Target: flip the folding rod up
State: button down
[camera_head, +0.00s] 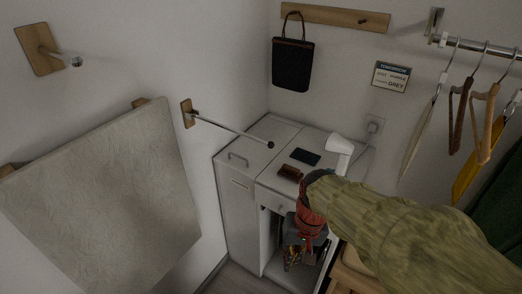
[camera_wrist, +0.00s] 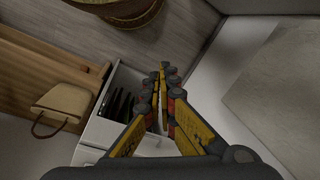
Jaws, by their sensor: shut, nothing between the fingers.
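A thin metal rod (camera_head: 232,129) with a dark ball end juts out from a small wooden plate (camera_head: 187,113) on the left wall. It extends toward the white cabinet (camera_head: 237,190) in the picture, and I cannot tell its exact tilt. My gripper (camera_head: 292,258) points down in front of the cabinet, well below and to the right of the rod, and does not touch it. In the wrist view my gripper (camera_wrist: 167,72) shows its yellow fingers brought together and empty. The rod is not recognisable in the wrist view.
A wooden plate with a short peg (camera_head: 42,50) is at upper left, above a hanging grey cloth (camera_head: 115,200). A dark phone (camera_head: 305,156), brown wallet (camera_head: 290,173) and white lamp (camera_head: 340,150) stand on the cabinet. Hangers (camera_head: 484,120) hang at right. The wall between rod and bag (camera_head: 293,65) is clear.

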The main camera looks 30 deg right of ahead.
notch_tip(320, 180, down, 4)
jog(key=a+m+y+p, duration=0.2)
jog(key=a+m+y, duration=0.1)
jog(key=m+y, duration=0.35)
jog(key=w+r+m+t+y+p, duration=0.1)
jog(key=w+m+t+y, duration=0.35)
jog(key=w+m, duration=0.35)
jog(key=w+d+r+m+t+h, duration=0.1)
jog(key=w+d+r+m+t, duration=0.3)
jog(key=w+d+m+t, duration=0.1)
jog(key=w+d+r+m+t+h, duration=0.2)
jog(key=w+d+r+m+t, duration=0.3)
jog(key=w+d+m+t, duration=0.1)
jog(key=d+m+t, duration=0.1)
jog(key=d+t, duration=0.1)
jog(key=shift+d+m+h, duration=0.3)
jog(key=shift+d+m, duration=0.05)
jog(key=shift+t, duration=0.25)
jog(key=w+a+r+b, duration=0.1)
jog(key=w+a+r, duration=0.2)
jog(key=w+r, duration=0.3)
jog(key=shift+w+a, duration=0.25)
jog(key=shift+w, duration=1.3)
